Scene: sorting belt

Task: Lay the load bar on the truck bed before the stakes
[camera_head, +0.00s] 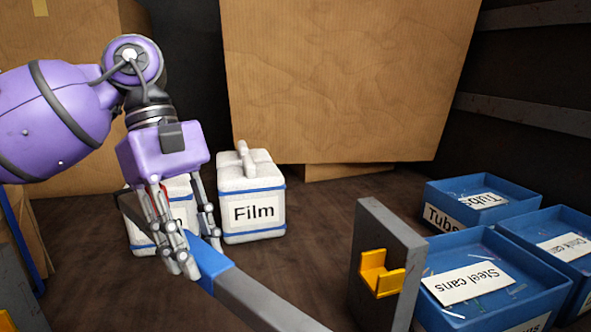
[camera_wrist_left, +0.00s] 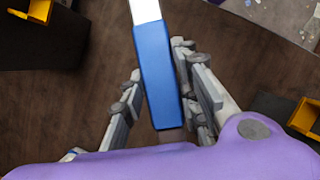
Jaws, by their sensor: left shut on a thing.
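The load bar is long and grey with a blue middle section (camera_head: 212,264). In the head view it slants from the left down to the bottom edge. My left gripper (camera_head: 198,251) is shut on the bar around the blue section. The left wrist view shows the blue section (camera_wrist_left: 155,75) between the fingers, with a pale length beyond. Grey posts with yellow brackets, which look like the stakes, stand at the right (camera_head: 397,240) and partly at the lower left edge. The bar's near end is cut off by the frame. My right gripper is not in view.
Two white boxes stand behind the bar; one, marked Film (camera_head: 254,212), is clear and the other is partly hidden by my gripper. Blue bins, including Steel cans (camera_head: 455,318) and Tubs (camera_head: 520,196), stand at the right. A large brown panel (camera_head: 340,80) is behind.

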